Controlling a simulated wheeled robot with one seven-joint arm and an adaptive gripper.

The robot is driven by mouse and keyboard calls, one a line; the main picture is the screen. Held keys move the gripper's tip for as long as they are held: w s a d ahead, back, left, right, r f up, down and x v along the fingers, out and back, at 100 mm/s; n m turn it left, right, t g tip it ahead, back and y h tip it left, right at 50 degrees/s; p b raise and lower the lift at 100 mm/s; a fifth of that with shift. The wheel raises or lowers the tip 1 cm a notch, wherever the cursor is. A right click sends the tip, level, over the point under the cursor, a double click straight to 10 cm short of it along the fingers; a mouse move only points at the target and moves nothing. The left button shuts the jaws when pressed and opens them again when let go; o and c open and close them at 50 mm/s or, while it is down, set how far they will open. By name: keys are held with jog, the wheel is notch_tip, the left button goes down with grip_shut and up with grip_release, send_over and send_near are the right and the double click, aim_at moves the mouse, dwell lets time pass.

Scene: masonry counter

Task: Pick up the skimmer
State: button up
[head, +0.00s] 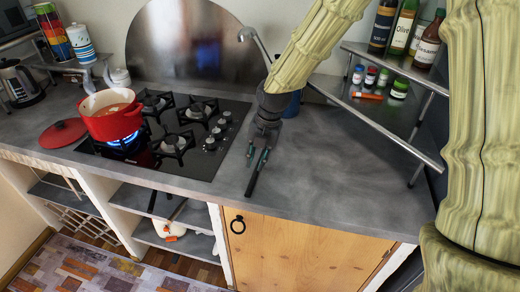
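I cannot clearly pick out the skimmer in the head view. A thin dark bar (254,184) sticks out below my gripper, over the counter near its front edge. I cannot tell whether it is a utensil handle or part of my gripper. My gripper (257,161) points down over the counter, right of the stove. Its two fingers show with a small gap between them, but whether they hold anything is unclear. My arm hides part of the counter behind it.
A red pot (112,118) stands on a lit burner of the black stove (205,160); its red lid (62,133) lies left. A corner shelf (385,115) holds bottles and small jars. The grey counter (335,170) is clear right of my gripper.

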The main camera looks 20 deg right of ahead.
aim_at(254, 177)
jog(key=f, duration=0.3)
jog(key=shift+w+f, duration=0.3)
jog(key=shift+w, duration=0.1)
jog(key=shift+s+f+p, duration=0.35)
jog(key=shift+s+p, duration=0.1)
jog(key=shift+p, duration=0.35)
jog(key=f, duration=0.1)
jog(key=w+f+p, duration=0.1)
jog(key=f, duration=0.1)
jog(key=shift+w+a, duration=0.15)
jog(key=shift+s+f, duration=0.2)
jog(key=shift+f, duration=0.15)
jog(key=shift+w+f, duration=0.1)
grip_shut()
